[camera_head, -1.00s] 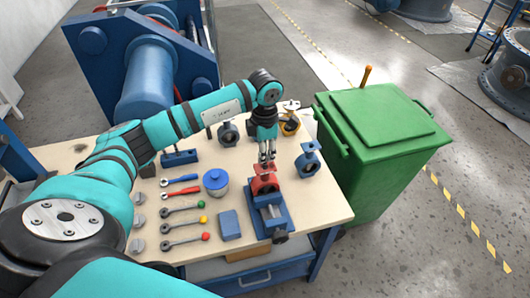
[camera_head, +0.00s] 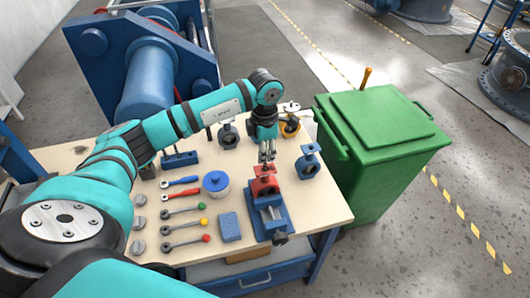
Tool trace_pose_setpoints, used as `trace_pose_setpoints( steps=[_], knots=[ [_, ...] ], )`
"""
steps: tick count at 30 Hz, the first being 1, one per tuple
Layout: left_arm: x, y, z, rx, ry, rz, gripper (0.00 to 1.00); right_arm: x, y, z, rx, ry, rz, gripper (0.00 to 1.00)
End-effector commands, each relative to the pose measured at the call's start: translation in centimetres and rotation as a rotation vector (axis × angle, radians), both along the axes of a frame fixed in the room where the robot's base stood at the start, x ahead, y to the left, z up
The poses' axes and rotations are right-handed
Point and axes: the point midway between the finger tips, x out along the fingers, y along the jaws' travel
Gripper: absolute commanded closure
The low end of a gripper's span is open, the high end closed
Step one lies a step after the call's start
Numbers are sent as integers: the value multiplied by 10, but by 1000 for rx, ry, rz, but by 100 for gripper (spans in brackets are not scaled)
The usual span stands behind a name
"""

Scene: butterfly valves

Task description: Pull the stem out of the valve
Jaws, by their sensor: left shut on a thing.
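A red butterfly valve (camera_head: 264,185) stands upright in a blue vise (camera_head: 270,218) near the right front of the workbench. My left gripper (camera_head: 267,157) points down just above the valve's top and is shut on the stem, which is small and mostly hidden between the fingers. I cannot tell how much of the stem is still inside the valve. My right gripper is not in view.
The workbench (camera_head: 185,222) holds several wrenches, a blue-lidded jar (camera_head: 216,184) and a blue block (camera_head: 230,226). A green bin (camera_head: 385,140) adjoins the right edge.

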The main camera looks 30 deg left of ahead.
Motion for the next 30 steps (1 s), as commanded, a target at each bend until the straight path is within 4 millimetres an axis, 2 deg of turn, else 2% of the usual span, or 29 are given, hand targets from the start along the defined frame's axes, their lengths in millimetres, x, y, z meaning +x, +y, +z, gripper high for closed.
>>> trace_pose_setpoints(
  steps=[1,30],
  knots=[
    [2,1,5,0,-9,2,100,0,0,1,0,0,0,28],
    [2,0,13,0,-8,1,100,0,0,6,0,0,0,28]
  ],
)
